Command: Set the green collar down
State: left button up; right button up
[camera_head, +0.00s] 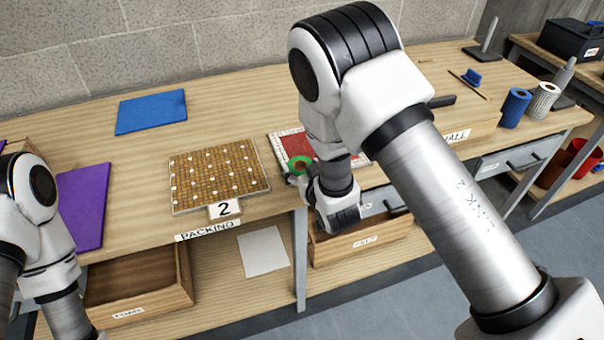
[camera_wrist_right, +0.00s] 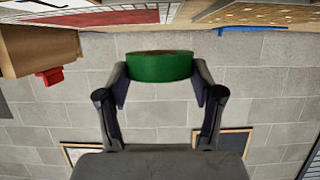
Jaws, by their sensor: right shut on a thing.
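The green collar (camera_head: 300,164) is a short, wide ring. My right gripper (camera_head: 299,170) is shut on it and holds it at the left front of the red panel with a white border (camera_head: 288,143). In the right wrist view the collar (camera_wrist_right: 159,67) sits between the two fingertips, one on each side. My right arm hides much of the red panel, and I cannot tell how far above the table the collar is. A tan tiled panel with white dots (camera_head: 225,172) lies to the left, by a card marked 2 (camera_head: 224,209). My left gripper is not in view.
A blue sheet (camera_head: 151,112) and a purple sheet (camera_head: 84,206) lie on the table at the left. Open drawers (camera_head: 362,241) jut out below the front edge. Blue (camera_head: 514,108) and white (camera_head: 542,101) cylinders stand at the right. Bare wood shows behind the panels.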

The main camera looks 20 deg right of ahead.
notch_tip(320, 180, down, 4)
jog(key=shift+w+a+r+p, duration=0.1)
jog(key=shift+a+r+p, duration=0.1)
jog(key=shift+p, duration=0.3)
jog(key=shift+d, duration=0.1)
jog(key=shift+f+b, duration=0.25)
jog(key=shift+b, duration=0.05)
jog(key=shift+f+b, duration=0.35)
jog(key=shift+f, duration=0.05)
jog(key=o, duration=1.1)
jog(key=shift+o, duration=0.2)
jog(key=shift+r, duration=0.1)
